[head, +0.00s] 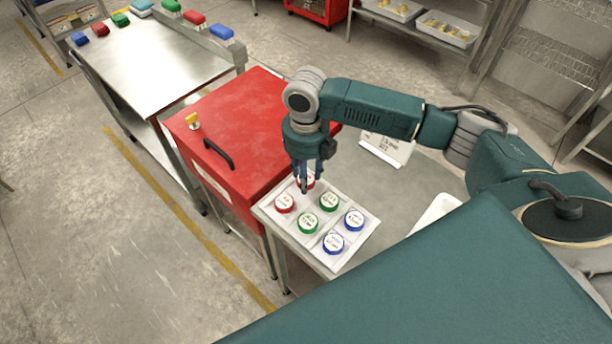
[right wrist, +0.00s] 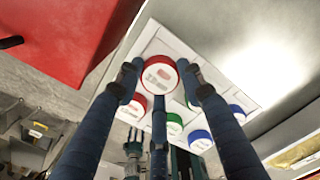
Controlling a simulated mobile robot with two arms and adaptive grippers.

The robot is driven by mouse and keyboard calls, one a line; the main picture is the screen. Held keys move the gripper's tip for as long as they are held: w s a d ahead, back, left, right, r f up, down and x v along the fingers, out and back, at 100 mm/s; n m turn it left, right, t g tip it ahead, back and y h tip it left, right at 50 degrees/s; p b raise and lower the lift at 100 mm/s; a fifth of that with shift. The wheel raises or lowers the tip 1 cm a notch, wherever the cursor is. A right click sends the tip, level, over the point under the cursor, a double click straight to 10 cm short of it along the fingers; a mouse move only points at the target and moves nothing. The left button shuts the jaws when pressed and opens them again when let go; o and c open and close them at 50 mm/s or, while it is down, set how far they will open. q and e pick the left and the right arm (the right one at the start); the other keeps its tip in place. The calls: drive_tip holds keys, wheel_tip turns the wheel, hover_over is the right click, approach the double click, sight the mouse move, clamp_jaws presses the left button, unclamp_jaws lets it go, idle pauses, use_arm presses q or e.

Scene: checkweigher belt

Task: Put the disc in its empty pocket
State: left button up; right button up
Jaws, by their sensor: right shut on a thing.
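A white tray (head: 347,259) with pockets lies on the grey table. Seated in it are a red disc (head: 284,203), two green discs (head: 308,224) (head: 328,202) and two blue discs (head: 354,220) (head: 333,243). My right gripper (head: 305,187) points down over the tray's far corner, shut on another red disc (right wrist: 158,75) with a white labelled top. In the head view the fingers partly cover this disc. It looks larger than the others in the right wrist view, nearer the camera; its exact height over the tray cannot be told.
A red box (head: 240,125) with a black handle stands beside the tray on the left. A steel table (head: 150,70) holds several coloured blocks.

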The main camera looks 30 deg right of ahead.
drive_tip(key=shift+f, duration=0.75)
drive_tip(key=shift+f, duration=0.1)
drive_tip(key=o, duration=1.1)
drive_tip(key=shift+o, duration=0.2)
wheel_tip(320, 180, up, 12)
drive_tip(key=b, duration=0.2)
drive_tip(key=shift+r, duration=0.2)
